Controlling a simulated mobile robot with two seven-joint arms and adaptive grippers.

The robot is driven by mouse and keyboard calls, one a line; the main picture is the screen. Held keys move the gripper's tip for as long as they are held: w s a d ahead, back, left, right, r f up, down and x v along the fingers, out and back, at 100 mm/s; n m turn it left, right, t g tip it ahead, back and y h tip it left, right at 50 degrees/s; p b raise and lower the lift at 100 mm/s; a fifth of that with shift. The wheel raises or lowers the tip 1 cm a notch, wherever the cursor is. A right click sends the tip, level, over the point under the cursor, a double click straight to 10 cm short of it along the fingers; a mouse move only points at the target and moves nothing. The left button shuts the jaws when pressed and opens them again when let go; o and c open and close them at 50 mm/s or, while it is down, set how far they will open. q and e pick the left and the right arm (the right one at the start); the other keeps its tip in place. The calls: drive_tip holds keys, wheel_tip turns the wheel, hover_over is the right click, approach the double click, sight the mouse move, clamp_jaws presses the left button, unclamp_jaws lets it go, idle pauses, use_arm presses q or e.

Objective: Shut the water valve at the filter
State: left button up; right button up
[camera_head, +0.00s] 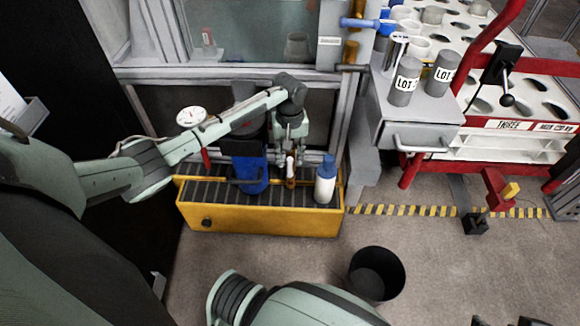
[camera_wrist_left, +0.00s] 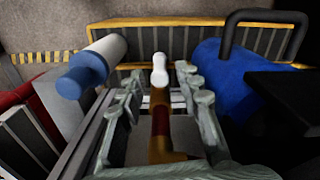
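The blue filter housing (camera_head: 250,172) stands upright in the yellow grated tray (camera_head: 264,222); it also fills the right of the left wrist view (camera_wrist_left: 235,82). A slim brass-coloured fitting (camera_wrist_left: 160,128) with a white tip, apparently the valve and its handle, is left of the housing in the left wrist view. My left gripper (camera_head: 290,160) reaches down beside the housing. In the left wrist view its two fingers (camera_wrist_left: 163,95) are spread on either side of the fitting, with gaps showing. My right arm crosses the bottom edge; its gripper is not clearly seen.
A white bottle with a blue cap (camera_head: 325,180) stands close right of the left gripper. A round gauge (camera_head: 191,116) is behind my left forearm. A black bin (camera_head: 376,272) stands on the floor. A grey bench with LOT cylinders (camera_head: 405,82) and a red-framed rack (camera_head: 495,126) are right.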

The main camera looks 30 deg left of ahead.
sight(290, 172)
use_arm(q)
wheel_tip(290, 172, down, 4)
drive_tip(key=shift+f+b, duration=0.2)
drive_tip(key=shift+b, duration=0.2)
use_arm(e)
drive_tip(key=w+a+r+t+y, duration=0.1)
drive_tip(key=w+a+r+t, duration=0.1)
drive_tip(key=w+a, duration=0.1)
drive_tip(key=shift+w+a+t, duration=0.4)
drive_tip(key=shift+w, duration=0.4)
use_arm(q)
clamp_jaws()
